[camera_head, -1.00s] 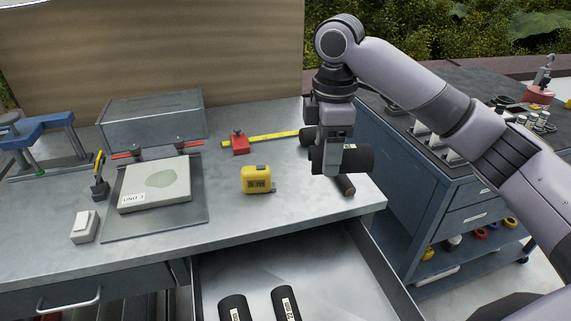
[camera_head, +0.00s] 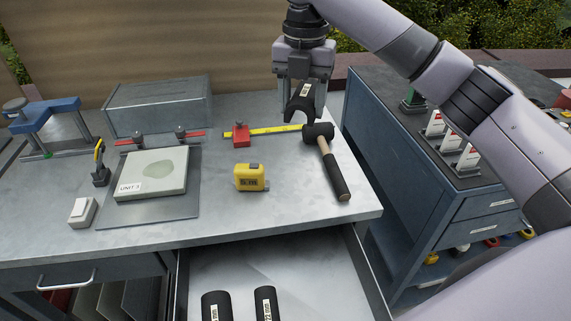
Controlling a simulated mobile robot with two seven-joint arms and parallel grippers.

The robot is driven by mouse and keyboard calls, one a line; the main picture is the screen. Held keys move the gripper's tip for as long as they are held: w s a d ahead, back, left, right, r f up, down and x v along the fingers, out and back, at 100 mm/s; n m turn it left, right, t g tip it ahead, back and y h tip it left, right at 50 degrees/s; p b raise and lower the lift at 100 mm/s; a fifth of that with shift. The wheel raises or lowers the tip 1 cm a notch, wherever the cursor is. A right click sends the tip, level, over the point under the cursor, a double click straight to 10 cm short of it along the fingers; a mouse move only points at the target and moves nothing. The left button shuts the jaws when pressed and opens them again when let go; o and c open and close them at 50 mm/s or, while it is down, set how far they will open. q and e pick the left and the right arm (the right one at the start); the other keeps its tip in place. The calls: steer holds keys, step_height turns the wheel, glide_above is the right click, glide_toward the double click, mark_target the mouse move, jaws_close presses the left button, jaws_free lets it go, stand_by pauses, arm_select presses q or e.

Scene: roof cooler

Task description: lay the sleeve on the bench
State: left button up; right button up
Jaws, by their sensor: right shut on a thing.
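My right gripper (camera_head: 301,93) is shut on a black sleeve (camera_head: 301,104) with a pale label. It holds the sleeve at the back right part of the bench, just behind the head of a mallet. The sleeve's end faces the camera. Whether its underside touches the bench I cannot tell. The grey metal bench (camera_head: 290,210) fills the middle of the view. Two more black labelled sleeves lie in the open drawer below, a left one (camera_head: 215,304) and a right one (camera_head: 266,302). My left gripper is not in view.
The mallet (camera_head: 334,172) lies near the bench's right edge. A yellow tape measure (camera_head: 250,178), a red block (camera_head: 241,135) on a yellow rule (camera_head: 276,130), a slab on a plate (camera_head: 151,175) and a grey box (camera_head: 158,106) occupy the bench. The open drawer (camera_head: 330,270) juts out in front.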

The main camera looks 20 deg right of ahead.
mark_target(298, 190)
steer(key=shift+w+n, duration=0.1)
steer(key=shift+n, duration=0.2)
steer(key=shift+f, duration=0.3)
step_height(298, 190, down, 19)
steer(key=shift+f, duration=0.1)
steer(key=shift+f, duration=0.1)
steer(key=o, duration=1)
steer(key=shift+o, duration=0.2)
step_height(298, 190, up, 12)
steer(key=shift+b, duration=0.35)
